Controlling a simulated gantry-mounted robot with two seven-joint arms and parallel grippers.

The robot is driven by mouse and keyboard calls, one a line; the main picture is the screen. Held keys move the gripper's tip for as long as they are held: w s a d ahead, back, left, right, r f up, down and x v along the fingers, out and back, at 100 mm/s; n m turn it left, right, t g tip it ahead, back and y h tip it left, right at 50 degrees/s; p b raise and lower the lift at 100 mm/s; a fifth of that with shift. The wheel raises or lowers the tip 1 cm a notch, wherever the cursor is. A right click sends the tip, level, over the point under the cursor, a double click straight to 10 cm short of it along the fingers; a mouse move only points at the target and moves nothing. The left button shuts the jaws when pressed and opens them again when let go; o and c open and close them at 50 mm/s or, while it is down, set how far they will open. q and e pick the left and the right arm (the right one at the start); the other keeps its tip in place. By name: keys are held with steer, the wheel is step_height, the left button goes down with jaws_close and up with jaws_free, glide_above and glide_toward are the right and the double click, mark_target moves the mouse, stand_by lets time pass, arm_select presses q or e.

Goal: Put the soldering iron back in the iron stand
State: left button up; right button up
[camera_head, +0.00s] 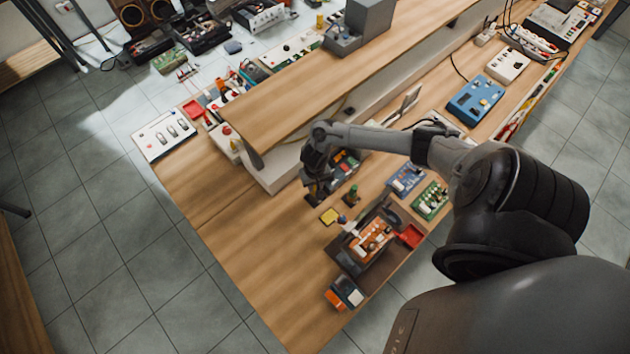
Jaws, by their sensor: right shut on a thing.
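My right gripper (318,196) is low over the near part of the wooden bench, at the end of my grey arm. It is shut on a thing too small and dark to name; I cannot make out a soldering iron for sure. Just below it a yellow pad (330,216) lies on the bench, perhaps the sponge of the iron stand. The stand itself I cannot tell apart from the dark shapes around the gripper. My left gripper is not in view.
A dark open tray (395,253) holds an orange board (371,239), with a red box (410,236) beside it. An orange-and-black device (344,293) stands at the near edge. A raised wooden shelf (300,100) is behind the gripper. Bench at left (240,235) is clear.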

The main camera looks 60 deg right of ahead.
steer(key=o, duration=1.6)
steer(key=shift+c, duration=0.2)
steer(key=shift+r, duration=0.1)
steer(key=shift+r+p, duration=0.4)
steer(key=shift+p, duration=0.2)
step_height(320, 180, up, 4)
steer(key=p, duration=0.5)
steer(key=shift+r+p, duration=1)
